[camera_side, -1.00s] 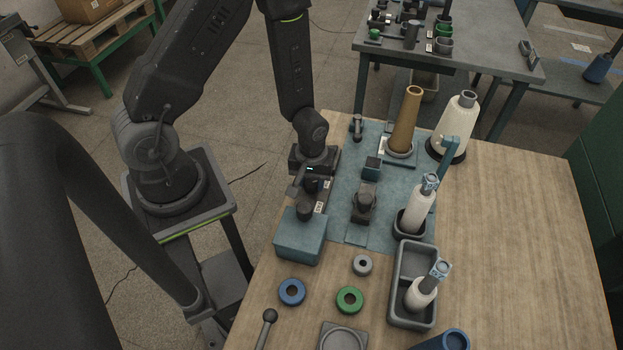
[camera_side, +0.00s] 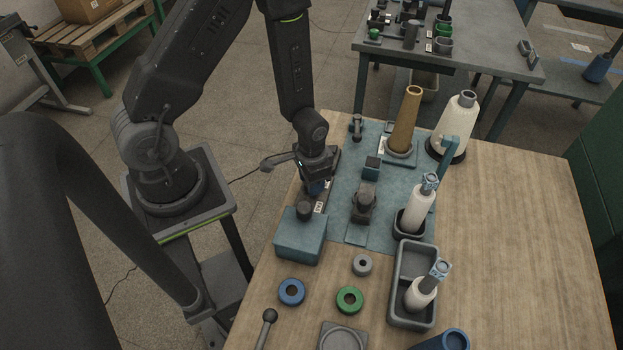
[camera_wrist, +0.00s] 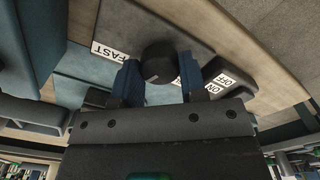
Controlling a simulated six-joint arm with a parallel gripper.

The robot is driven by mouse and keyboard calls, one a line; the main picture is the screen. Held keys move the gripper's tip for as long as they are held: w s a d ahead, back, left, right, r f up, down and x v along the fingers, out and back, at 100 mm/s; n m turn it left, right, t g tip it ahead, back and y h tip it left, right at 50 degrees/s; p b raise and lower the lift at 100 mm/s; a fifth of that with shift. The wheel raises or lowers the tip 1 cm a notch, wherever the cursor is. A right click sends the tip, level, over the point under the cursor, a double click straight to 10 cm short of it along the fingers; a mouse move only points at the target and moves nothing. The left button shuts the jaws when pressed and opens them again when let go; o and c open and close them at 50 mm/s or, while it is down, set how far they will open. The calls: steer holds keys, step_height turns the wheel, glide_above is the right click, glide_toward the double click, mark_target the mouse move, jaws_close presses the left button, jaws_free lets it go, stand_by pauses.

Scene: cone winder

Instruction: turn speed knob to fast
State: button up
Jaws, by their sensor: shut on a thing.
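The speed knob (camera_wrist: 158,60) is a round black knob on a dark grey panel (camera_wrist: 125,25) in the wrist view. A white FAST label (camera_wrist: 110,52) is beside it on the left, and an ON/OFF label (camera_wrist: 220,85) is to its right. Another label is partly hidden behind a finger. My gripper (camera_wrist: 158,78) has its blue fingers on both sides of the knob and is shut on it. In the side view my gripper (camera_side: 316,187) points down at the panel by the table's left edge and hides the knob. The knob's pointer direction is unclear.
The winder's teal base (camera_side: 375,228), a brown cone (camera_side: 406,120) and a white cone (camera_side: 456,128) are to the right. Rings and a grey tray (camera_side: 398,316) lie nearer the front.

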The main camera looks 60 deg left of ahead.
steer(key=m, duration=0.5)
stand_by(0.8)
steer(key=o, duration=0.9)
steer(key=shift+o, duration=0.2)
steer(key=shift+r, duration=0.1)
step_height(320, 180, up, 14)
steer(key=shift+f, duration=0.2)
